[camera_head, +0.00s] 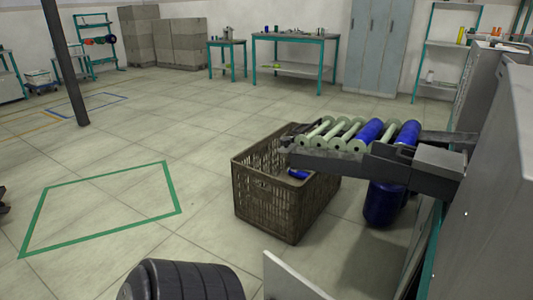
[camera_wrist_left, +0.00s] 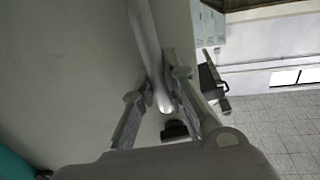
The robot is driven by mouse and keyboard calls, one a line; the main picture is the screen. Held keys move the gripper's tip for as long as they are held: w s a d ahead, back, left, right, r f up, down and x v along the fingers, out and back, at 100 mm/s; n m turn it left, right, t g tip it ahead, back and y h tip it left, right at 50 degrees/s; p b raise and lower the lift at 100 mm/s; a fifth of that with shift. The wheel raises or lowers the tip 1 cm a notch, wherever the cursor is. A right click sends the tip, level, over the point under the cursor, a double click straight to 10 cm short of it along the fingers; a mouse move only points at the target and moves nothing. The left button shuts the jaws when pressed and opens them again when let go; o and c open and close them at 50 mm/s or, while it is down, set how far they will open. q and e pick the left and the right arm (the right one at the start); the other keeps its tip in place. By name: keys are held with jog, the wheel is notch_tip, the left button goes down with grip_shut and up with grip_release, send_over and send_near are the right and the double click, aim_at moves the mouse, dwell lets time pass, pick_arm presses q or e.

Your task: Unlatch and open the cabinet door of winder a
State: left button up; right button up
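Winder a's cabinet door cannot be told for certain. A large grey machine panel (camera_head: 490,190) fills the right edge of the head view. A pale flat plate (camera_head: 292,277) rises at the bottom middle. In the left wrist view a pale grey bar, like a handle (camera_wrist_left: 146,40), runs down from the top beside a large plain grey surface (camera_wrist_left: 70,75). My left gripper (camera_wrist_left: 161,80) has its fingers close on both sides of this bar and looks shut on it. A latch does not show clearly. Neither gripper shows clearly in the head view, and my right gripper is out of sight.
A brown crate (camera_head: 268,200) stands on the floor below a rack (camera_head: 335,162) of green and blue bobbins (camera_head: 368,132). A dark post (camera_head: 66,65) is at left. Workbenches (camera_head: 293,38) and blue lockers (camera_head: 375,45) line the back. Floor left of the crate is clear.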

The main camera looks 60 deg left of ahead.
pick_arm(q)
jog(key=shift+o, duration=0.9)
jog(key=v, duration=1.2)
